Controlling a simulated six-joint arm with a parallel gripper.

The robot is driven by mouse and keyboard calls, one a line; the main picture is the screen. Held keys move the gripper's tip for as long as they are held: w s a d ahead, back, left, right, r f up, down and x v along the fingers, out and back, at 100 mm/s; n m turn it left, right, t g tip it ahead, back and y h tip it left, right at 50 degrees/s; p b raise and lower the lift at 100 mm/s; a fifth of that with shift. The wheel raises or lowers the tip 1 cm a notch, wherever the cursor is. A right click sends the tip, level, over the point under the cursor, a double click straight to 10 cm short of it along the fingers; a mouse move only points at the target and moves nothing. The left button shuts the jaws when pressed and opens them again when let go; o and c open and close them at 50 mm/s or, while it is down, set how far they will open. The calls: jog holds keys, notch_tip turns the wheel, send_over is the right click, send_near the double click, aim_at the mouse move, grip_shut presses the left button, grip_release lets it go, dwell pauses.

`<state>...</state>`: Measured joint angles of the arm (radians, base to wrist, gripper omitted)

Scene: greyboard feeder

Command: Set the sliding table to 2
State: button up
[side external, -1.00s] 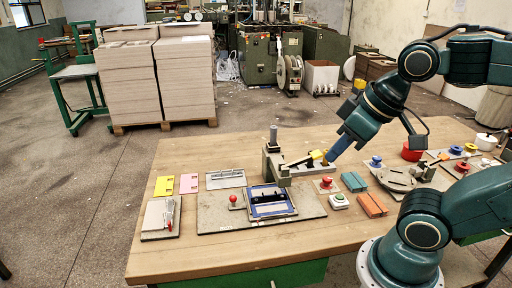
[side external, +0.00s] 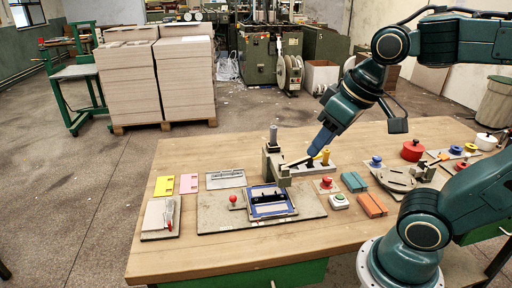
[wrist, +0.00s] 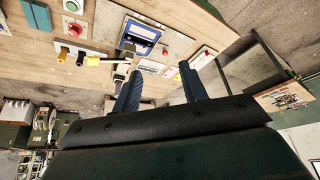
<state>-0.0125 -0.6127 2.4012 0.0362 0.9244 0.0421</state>
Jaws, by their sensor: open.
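The sliding table (side external: 270,203) looks like a blue-framed plate on a grey baseboard, with a red ball knob (side external: 233,199) on its left. In the wrist view the blue-framed plate (wrist: 139,34) is near the top, with the red knob (wrist: 165,51) beside it. Any number scale is too small to read. My gripper (side external: 312,154) is above the board's back side, beside a grey upright press (side external: 272,160), apart from the red knob. In the wrist view my gripper (wrist: 160,86) is open with nothing between its fingers.
A yellow-topped lever (side external: 326,157) stands close right of my gripper. Red (side external: 326,182) and green (side external: 339,200) buttons and blue and orange blocks lie to the right. A clipboard-like plate (side external: 160,218) lies at left. The table's front strip is clear.

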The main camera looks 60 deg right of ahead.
jog(key=w+m+g, duration=0.2)
jog(key=w, duration=0.6)
jog(key=m+g+h, duration=0.2)
jog(key=m+g, duration=0.2)
send_over(232, 196)
jog(key=w+a, duration=0.1)
jog(key=a, duration=0.1)
jog(key=w+a+f+x, duration=0.1)
jog(key=a+x, duration=0.1)
jog(key=x, duration=1)
jog(key=shift+w+a+f, duration=0.25)
jog(key=shift+a, duration=0.1)
jog(key=shift+f, duration=0.1)
jog(key=x, duration=1.3)
jog(key=shift+s+a+f, duration=0.15)
jog(key=shift+s+f, duration=0.05)
jog(key=shift+f, duration=0.1)
grip_shut()
